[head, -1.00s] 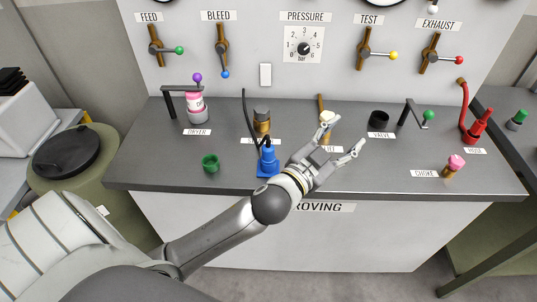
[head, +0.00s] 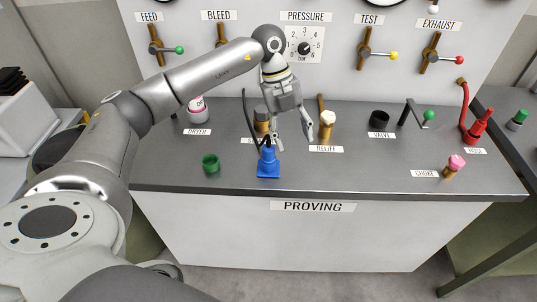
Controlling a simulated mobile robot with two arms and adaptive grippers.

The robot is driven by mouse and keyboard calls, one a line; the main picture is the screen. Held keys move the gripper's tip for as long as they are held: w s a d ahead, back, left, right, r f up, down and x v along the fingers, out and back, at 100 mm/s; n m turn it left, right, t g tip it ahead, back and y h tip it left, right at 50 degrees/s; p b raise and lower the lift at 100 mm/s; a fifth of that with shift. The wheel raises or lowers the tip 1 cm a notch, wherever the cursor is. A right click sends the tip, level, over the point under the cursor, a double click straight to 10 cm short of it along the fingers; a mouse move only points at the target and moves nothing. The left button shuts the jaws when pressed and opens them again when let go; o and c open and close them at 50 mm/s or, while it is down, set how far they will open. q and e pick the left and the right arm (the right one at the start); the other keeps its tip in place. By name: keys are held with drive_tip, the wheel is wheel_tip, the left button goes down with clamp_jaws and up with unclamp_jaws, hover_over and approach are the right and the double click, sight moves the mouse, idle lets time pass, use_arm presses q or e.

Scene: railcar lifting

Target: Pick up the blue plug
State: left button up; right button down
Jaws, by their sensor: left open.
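The blue plug (head: 268,163) stands upright near the front edge of the grey bench, on a square blue foot. A thin dark cable rises behind it. My left gripper (head: 293,141) points down with its fingers apart and nothing between them. One fingertip is close to the top right of the blue plug; I cannot tell whether it touches. My right gripper is not in view.
A green ring-like cap (head: 210,163) sits left of the plug. A brass post with a cream top (head: 327,126) stands right of my fingers. A black cup (head: 379,120), a pink-topped part (head: 455,166) and a red hose (head: 470,120) are farther right. The front middle of the bench is clear.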

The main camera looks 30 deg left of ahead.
sight(269, 148)
use_arm(q)
drive_tip(key=a+y, duration=0.1)
drive_tip(key=a, duration=0.1)
drive_tip(key=a+r+n, duration=0.1)
drive_tip(key=a, duration=0.2)
drive_tip(key=s+a+y, duration=0.1)
drive_tip(key=a, duration=0.1)
drive_tip(key=shift+s+a+r+n+g+y, duration=0.1)
drive_tip(key=shift+a+r+n+g+y, duration=0.1)
drive_tip(key=shift+n+g+y, duration=0.15)
drive_tip(key=f, duration=0.1)
drive_tip(key=f+p, duration=0.1)
drive_tip(key=f, duration=0.2)
drive_tip(key=shift+s+d+f, duration=0.15)
drive_tip(key=shift+d+f, duration=0.1)
drive_tip(key=shift+d, duration=0.05)
drive_tip(key=f+p, duration=0.1)
drive_tip(key=f, duration=0.1)
drive_tip(key=d+f+p, duration=0.1)
drive_tip(key=f+p, duration=0.1)
drive_tip(key=shift+f, duration=0.8)
drive_tip(key=shift+d, duration=0.1)
drive_tip(key=c, duration=1.1)
drive_tip(key=shift+s, duration=0.1)
